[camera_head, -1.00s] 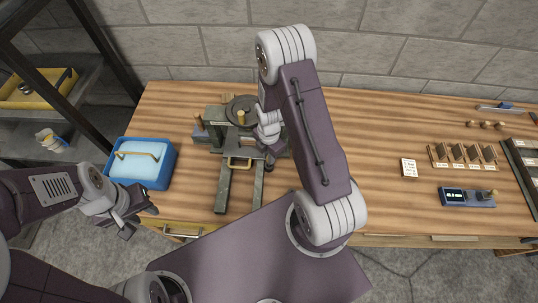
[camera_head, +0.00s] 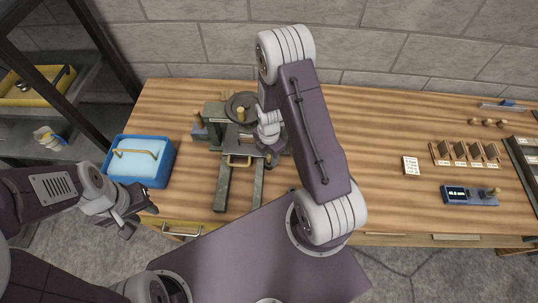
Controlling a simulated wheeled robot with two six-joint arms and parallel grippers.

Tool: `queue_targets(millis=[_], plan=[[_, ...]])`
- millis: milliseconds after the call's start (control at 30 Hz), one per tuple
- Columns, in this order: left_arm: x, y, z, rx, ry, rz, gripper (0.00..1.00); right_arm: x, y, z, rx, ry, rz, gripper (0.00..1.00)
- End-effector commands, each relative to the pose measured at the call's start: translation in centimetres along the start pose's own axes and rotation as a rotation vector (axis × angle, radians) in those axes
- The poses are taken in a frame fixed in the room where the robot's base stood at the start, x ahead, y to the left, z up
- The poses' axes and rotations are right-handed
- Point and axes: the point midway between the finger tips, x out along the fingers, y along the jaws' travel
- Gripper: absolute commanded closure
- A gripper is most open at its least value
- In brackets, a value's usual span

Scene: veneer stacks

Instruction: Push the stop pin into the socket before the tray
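A dark green press-like fixture with a round wheel (camera_head: 236,103) and two rails (camera_head: 222,188) stands on the wooden bench left of centre. A tray with a brass handle (camera_head: 239,161) sits at the fixture's front, between the rails. My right gripper (camera_head: 270,158) is at the fixture's right side, beside the tray; its fingers are small and partly hidden by my arm. I cannot make out the stop pin or its socket. My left gripper (camera_head: 138,218) hangs empty in front of the bench's left edge, below the blue box; its finger gap is unclear.
A blue box (camera_head: 160,178) with a pale lid and brass handle stands at the bench's left end. To the right are a white card (camera_head: 411,166), a rack of dark pieces (camera_head: 462,163) and a blue meter (camera_head: 470,195).

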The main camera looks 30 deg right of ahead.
Motion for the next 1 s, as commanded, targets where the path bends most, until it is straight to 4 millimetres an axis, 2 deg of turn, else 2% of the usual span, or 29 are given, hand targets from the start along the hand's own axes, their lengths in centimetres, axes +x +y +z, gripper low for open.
queue_targets(millis=[267,700,833,1000], plan=[[0.1,0.0,0.0,0.0,0.0,0.0,0.64,-0.4,0.0,0.0,0.0,0.0,0.001,0.56],[1.0,0.0,0.1,0.0,0.0,0.0,0.64,-7.2,0.1,0.0,0.0,-0.001,0.003,0.56],[1.1,0.0,0.1,0.0,0.0,0.0,0.64,-8.5,0.1,0.0,0.0,-0.001,0.003,0.56],[1.1,0.0,0.1,0.0,0.0,0.0,0.64,-9.1,0.0,0.0,0.0,0.0,0.0,0.56]])
